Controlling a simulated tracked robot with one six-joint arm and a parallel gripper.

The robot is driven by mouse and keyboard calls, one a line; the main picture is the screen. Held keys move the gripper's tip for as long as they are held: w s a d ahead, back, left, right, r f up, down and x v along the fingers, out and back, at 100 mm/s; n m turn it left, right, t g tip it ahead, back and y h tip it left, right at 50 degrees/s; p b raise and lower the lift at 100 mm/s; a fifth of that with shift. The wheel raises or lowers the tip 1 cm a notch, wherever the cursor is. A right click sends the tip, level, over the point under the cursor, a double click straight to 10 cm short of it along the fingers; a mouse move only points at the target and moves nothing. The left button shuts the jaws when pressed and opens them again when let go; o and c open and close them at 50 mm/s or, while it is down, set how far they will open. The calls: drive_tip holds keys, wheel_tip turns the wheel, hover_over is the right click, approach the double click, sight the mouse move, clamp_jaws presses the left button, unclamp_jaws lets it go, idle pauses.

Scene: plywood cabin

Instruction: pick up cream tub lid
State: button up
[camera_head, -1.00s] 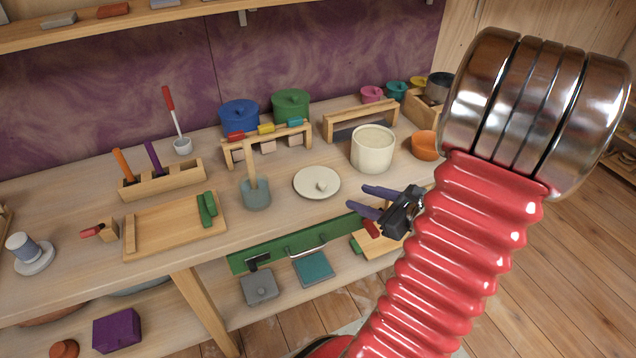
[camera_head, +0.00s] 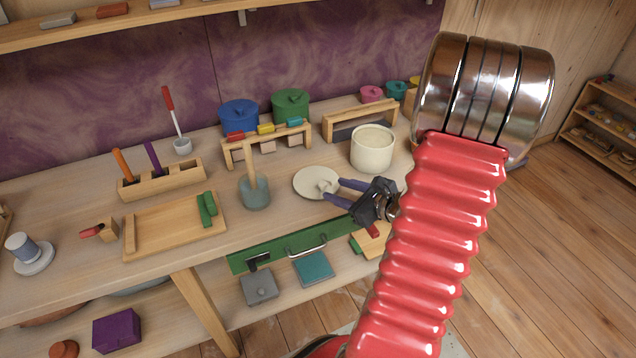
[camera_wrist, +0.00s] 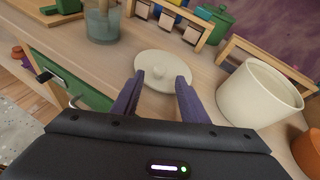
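The cream tub lid (camera_head: 313,181) is a flat round cream disc with a small knob, lying on the workbench near its front edge. It also shows in the wrist view (camera_wrist: 163,63), knob up, ahead of my fingers. My gripper (camera_head: 330,190) is open, with its two purple fingers at the lid's right side, close to the knob. In the wrist view the fingertips (camera_wrist: 160,77) stand on either side of the knob's line, with nothing between them; I cannot tell whether they touch the lid. The open cream tub (camera_head: 372,150) stands to the right of the lid.
A grey-blue pot with a wooden handle (camera_head: 254,193) stands left of the lid. Behind are a wooden rack with coloured blocks (camera_head: 267,143) and a wooden bridge (camera_head: 360,121). A green drawer front (camera_head: 290,247) with a metal handle lies below the bench edge.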

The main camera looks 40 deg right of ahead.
sight(325, 185)
drive_tip(key=shift+x, duration=2.65)
drive_tip(key=shift+a+r, duration=0.1)
drive_tip(key=shift+r, duration=0.05)
drive_tip(key=shift+c, duration=0.5)
clamp_jaws()
